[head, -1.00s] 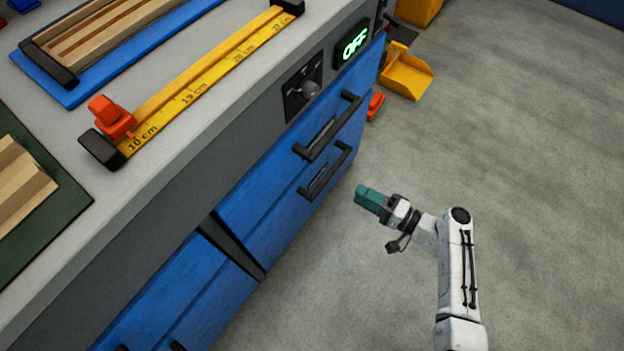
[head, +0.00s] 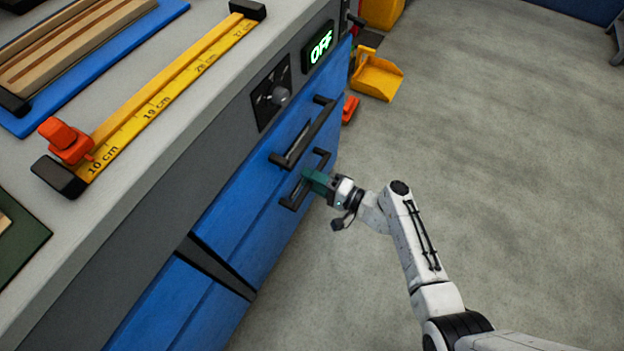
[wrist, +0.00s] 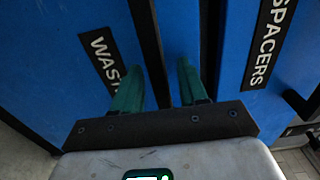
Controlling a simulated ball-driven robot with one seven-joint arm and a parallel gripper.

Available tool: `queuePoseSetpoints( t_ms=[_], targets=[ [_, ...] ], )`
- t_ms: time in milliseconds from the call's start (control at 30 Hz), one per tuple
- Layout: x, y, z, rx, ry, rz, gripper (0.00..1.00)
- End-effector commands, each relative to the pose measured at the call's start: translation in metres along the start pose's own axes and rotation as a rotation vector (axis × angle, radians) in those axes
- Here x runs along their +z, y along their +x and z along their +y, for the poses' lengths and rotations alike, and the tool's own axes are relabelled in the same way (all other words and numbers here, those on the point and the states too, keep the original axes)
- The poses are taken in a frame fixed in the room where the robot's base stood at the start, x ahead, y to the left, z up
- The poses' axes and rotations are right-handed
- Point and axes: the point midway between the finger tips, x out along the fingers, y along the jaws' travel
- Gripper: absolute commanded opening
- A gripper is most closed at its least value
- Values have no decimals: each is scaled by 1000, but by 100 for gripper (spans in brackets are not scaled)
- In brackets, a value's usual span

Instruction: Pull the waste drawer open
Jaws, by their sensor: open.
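In the wrist view the drawer's label (wrist: 103,58) is partly hidden by a finger and reads "WAS". My gripper (wrist: 160,90) has two green fingers, spread apart. The dark handle bar (wrist: 148,40) runs between the fingers in the wrist view, nearer the left one. I cannot tell whether either finger touches it.
The spacers drawer, labelled "SPACERS" (wrist: 268,40), is the neighbouring drawer above, with its own black handle (head: 310,135). A knob (head: 280,96) and display (head: 319,47) sit higher. A yellow dustpan (head: 378,76) lies beyond. Floor to the right is clear.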

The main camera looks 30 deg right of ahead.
Motion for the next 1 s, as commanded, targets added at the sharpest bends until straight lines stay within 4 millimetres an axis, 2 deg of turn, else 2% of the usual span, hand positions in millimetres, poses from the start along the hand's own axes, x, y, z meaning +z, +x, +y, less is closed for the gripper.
queuePoseSetpoints(
  t_ms=[267, 700, 1000],
  targets=[
    [0, 1, 0, 0, 0, -1, 41],
    [0, 1, 0, 1, 0, -1, 0],
    [0, 0, 0, 1, 0, -1, 0]
  ],
)
